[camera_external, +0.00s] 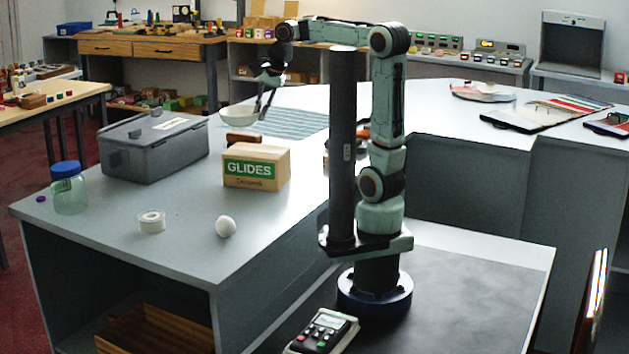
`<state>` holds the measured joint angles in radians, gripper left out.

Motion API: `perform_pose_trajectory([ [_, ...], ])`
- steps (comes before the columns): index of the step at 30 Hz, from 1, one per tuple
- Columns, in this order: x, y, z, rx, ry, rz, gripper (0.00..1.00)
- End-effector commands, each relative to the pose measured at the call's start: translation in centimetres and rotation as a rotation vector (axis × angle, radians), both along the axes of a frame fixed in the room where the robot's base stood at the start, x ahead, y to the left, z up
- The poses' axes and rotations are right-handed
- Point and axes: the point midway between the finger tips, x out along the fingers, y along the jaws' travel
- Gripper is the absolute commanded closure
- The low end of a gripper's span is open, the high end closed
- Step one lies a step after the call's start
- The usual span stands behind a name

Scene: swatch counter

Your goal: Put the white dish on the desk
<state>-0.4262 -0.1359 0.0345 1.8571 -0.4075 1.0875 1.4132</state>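A white dish (238,116), shaped like a shallow bowl, shows at the back of the grey desk (290,205), by the left end of a blue striped cloth. My gripper (261,112) points down at the dish's right rim, its two dark fingers close to or touching it. The fingers look slightly apart at this distance. I cannot tell whether they grip the rim, or whether the dish rests on the surface or hangs just above it.
A grey lidded box (153,150), a GLIDES carton (256,169), a blue-lidded jar (69,190), a tape roll (152,222) and a white ball (226,227) stand on the desk. The striped cloth (300,124) lies right of the dish. The desk's front right is clear.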

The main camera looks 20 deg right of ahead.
Motion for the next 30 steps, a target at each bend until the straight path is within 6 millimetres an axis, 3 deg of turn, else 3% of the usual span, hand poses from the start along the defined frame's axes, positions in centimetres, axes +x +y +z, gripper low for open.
perform_pose_trajectory([
  [5,3.7,-5.7,0.0,0.002,0.000,-0.193,1.00],
  [8,5.6,-10.7,0.0,0.003,0.000,-0.343,1.00],
  [12,7.0,-19.3,0.0,0.004,-0.002,-0.586,1.00],
  [15,6.7,-25.0,0.0,0.003,-0.002,-0.746,1.00],
  [21,4.5,-32.9,0.0,0.000,-0.002,-0.971,1.00],
  [30,1.1,-39.0,0.0,-0.002,-0.003,-1.164,1.00],
])
